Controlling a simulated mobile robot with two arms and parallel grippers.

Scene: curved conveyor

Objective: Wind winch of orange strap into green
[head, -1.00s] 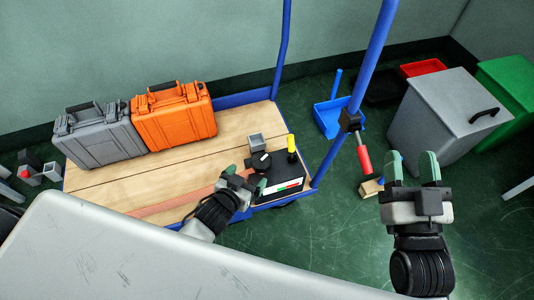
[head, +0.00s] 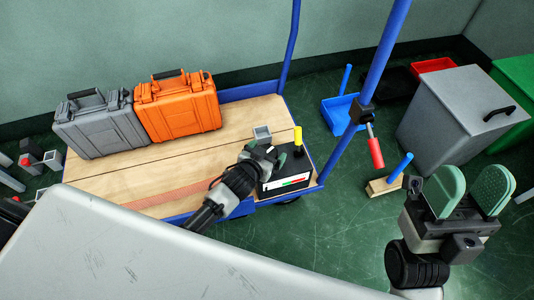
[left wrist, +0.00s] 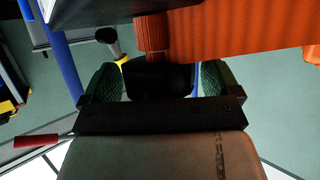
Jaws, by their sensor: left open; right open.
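The winch (head: 275,190) is a dark box with a white, red and green scale on its front, at the right end of the cart. A yellow-topped crank handle (head: 298,134) stands at its back. The flat orange strap (head: 165,197) lies along the cart's front boards; in the left wrist view the strap (left wrist: 245,32) runs right from an orange ribbed roll (left wrist: 151,32). My left gripper (head: 265,153) is open over the winch, a dark round part (left wrist: 155,82) between its green-padded fingers; contact is unclear. My right gripper (head: 470,190) is open and empty at the right.
A grey case (head: 100,127) and an orange case (head: 178,108) stand at the cart's back left. A small grey square cup (head: 262,133) is behind the winch. A blue post (head: 380,55) rises right of it. A grey bin (head: 450,112) stands farther right.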

